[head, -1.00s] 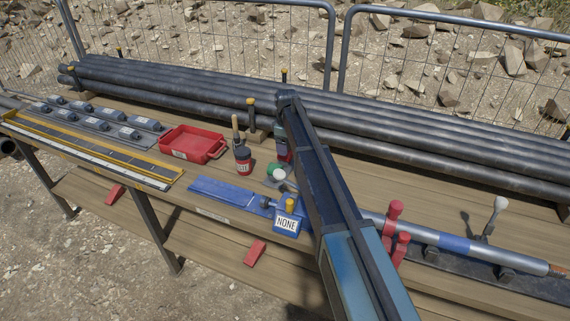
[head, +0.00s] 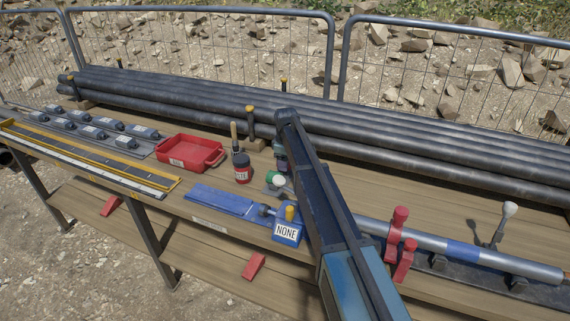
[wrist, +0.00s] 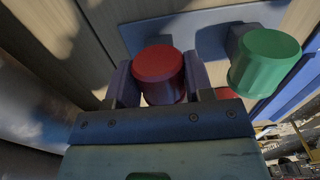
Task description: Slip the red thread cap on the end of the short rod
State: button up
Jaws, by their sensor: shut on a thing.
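The red thread cap (wrist: 160,73) sits between the two fingers of my gripper (wrist: 160,80) in the wrist view, and the gripper is shut on it. The short rod (head: 430,242) is a grey tube with a blue band, lying in supports at the right of the bench. Its right end lies at the picture's edge, so its thread is not clear; my arm covers its left end.
A green cap (wrist: 265,62) stands close right of my gripper. Red clamps (head: 397,228) and a white-knobbed lever (head: 500,222) rise by the rod. A blue box marked NONE (head: 288,230), a dark jar (head: 242,168) and a red tray (head: 190,153) stand left of my arm. Long pipes (head: 400,140) lie behind.

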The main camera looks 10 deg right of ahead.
notch_tip(320, 180, up, 8)
jog(key=p, duration=0.7)
jog(key=shift+r+p, duration=0.1)
jog(key=shift+p, duration=0.25)
jog(key=shift+f, duration=0.2)
